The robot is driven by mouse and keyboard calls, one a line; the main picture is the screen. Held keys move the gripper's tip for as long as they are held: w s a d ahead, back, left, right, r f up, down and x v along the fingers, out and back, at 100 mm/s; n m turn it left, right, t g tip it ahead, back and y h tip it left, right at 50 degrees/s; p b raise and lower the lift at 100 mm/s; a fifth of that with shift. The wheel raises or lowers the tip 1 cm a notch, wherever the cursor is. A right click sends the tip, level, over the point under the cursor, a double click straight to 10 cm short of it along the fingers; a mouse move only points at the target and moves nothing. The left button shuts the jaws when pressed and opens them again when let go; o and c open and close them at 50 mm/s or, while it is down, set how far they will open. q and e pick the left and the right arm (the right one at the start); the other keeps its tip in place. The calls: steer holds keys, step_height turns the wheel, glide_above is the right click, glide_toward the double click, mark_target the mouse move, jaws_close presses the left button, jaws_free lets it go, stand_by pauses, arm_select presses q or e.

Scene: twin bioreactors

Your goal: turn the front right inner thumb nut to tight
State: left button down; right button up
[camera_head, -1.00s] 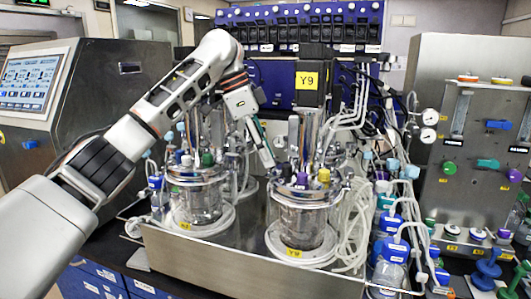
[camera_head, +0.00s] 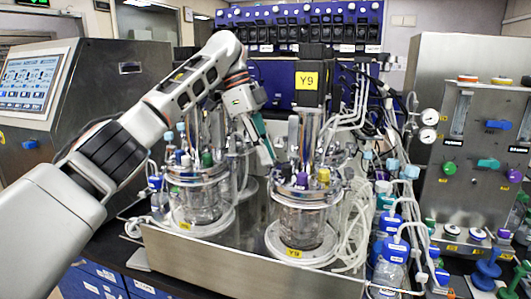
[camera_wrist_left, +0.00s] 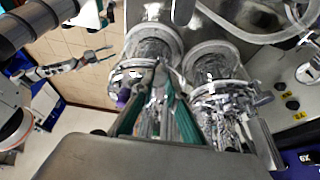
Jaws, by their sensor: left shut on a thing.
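The front right vessel (camera_head: 303,222) stands on the steel tray, with purple and yellow caps on its lid. My left gripper (camera_head: 272,160) reaches down at the left edge of this lid. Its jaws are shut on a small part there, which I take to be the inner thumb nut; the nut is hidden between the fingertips. In the left wrist view, the green-padded fingers (camera_wrist_left: 161,80) converge at the lid rim, beside the purple cap (camera_wrist_left: 123,96). My right gripper (camera_wrist_left: 98,55) shows small at the left of that view, its fingers apart and empty.
The front left vessel (camera_head: 198,205) stands close beside, under my left forearm. Tubing (camera_head: 350,225) and blue-capped bottles (camera_head: 392,248) crowd the right side. A metal post (camera_head: 293,135) rises close to my left gripper. The steel tray's front wall (camera_head: 240,272) is bare.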

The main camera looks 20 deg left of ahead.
arm_select(q)
steer(key=shift+m+g, duration=0.4)
steer(key=shift+m, duration=0.6)
steer(key=c, duration=2)
jaws_free()
